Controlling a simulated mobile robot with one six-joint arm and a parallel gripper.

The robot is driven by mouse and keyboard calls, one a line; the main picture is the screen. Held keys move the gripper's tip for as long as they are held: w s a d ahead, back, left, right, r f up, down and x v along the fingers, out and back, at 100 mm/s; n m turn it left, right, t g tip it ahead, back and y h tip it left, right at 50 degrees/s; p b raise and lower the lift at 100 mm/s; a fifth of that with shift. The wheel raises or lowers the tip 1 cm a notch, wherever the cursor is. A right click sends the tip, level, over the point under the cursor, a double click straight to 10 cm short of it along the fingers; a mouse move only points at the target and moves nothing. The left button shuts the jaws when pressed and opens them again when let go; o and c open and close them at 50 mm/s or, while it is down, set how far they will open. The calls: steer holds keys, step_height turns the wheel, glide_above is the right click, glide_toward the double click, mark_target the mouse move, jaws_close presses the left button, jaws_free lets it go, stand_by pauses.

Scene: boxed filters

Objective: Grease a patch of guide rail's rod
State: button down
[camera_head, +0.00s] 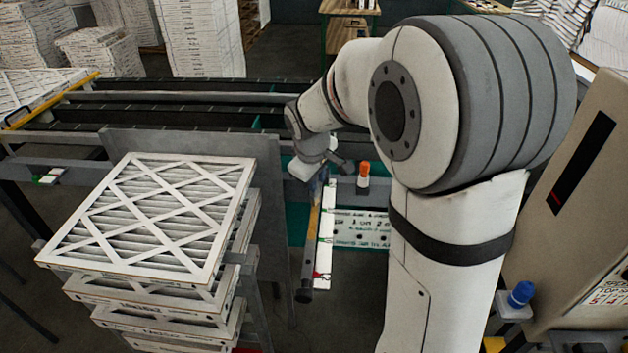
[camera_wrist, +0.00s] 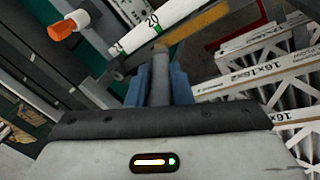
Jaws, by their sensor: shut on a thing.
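My gripper (camera_wrist: 161,84) has blue fingers shut on a grey cylindrical tool (camera_wrist: 160,66), whose far end points towards a yellow bar (camera_wrist: 192,26). I cannot tell whether the tool touches the bar. In the head view my gripper (camera_head: 319,182) is low behind my arm, at the upper end of the yellow bar (camera_head: 313,232). The bar has a dark lower end. A white marked strip (camera_head: 325,245) runs beside it; in the wrist view the strip (camera_wrist: 147,33) shows "20" and green marks. I cannot make out a separate rod or any grease.
A stack of boxed filters (camera_head: 150,215) stands to the left, beside a grey panel (camera_head: 265,150). A white sign (camera_head: 360,228) hangs below. A conveyor (camera_head: 180,97) runs behind.

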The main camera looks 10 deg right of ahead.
steer(key=shift+r, duration=0.1)
steer(key=shift+r+p, duration=2.1)
steer(key=shift+r, duration=0.8)
steer(key=shift+r+p, duration=1.1)
steer(key=shift+r, duration=0.45)
